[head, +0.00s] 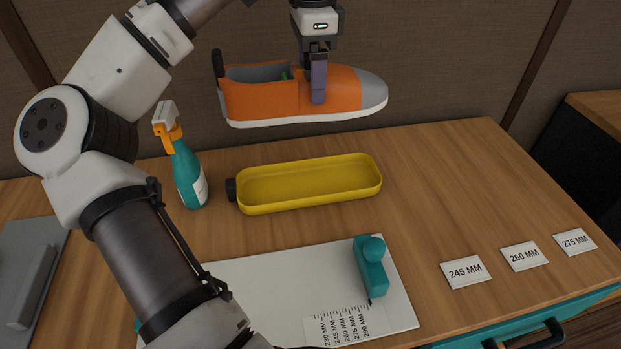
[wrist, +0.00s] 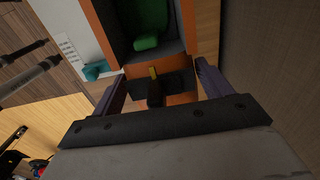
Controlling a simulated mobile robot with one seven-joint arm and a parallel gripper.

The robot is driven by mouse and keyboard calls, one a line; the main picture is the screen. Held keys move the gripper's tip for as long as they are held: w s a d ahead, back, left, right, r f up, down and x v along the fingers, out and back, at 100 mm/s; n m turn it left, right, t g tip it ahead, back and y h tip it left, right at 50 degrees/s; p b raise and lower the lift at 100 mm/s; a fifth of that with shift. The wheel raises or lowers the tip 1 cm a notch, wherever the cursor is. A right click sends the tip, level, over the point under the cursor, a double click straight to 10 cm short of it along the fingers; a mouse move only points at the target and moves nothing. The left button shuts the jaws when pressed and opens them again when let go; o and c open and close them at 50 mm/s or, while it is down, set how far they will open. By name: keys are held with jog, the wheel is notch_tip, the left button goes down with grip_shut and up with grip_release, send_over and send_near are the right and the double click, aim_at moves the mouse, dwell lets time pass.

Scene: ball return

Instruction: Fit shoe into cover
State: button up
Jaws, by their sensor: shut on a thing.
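An orange shoe (head: 262,99) with a grey toe and white sole hangs in the air, sole down and toe to the right. My gripper (head: 318,94) is shut on it from above, near the front of its opening. In the wrist view the fingers (wrist: 160,85) are on either side of the shoe (wrist: 196,30). Something green (wrist: 146,42) shows inside the shoe. The yellow cover (head: 310,206), an open long tray with a black knob at its left end, lies on the table below the shoe, apart from it.
A teal spray bottle (head: 187,173) stands left of the cover. In front lie a white measuring board (head: 260,275) with a teal slider (head: 371,268) and size cards (head: 465,271). The table (head: 440,180) right of the cover is clear.

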aim_at(311, 112)
notch_tip(311, 112, down, 20)
jog(key=shift+r+b, duration=0.25)
jog(key=shift+b, duration=0.35)
jog(key=o, duration=1.2)
jog(key=shift+f, duration=0.1)
jog(key=shift+c, duration=0.2)
notch_tip(311, 112, up, 12)
jog(key=shift+r, duration=0.15)
jog(key=shift+s, duration=0.15)
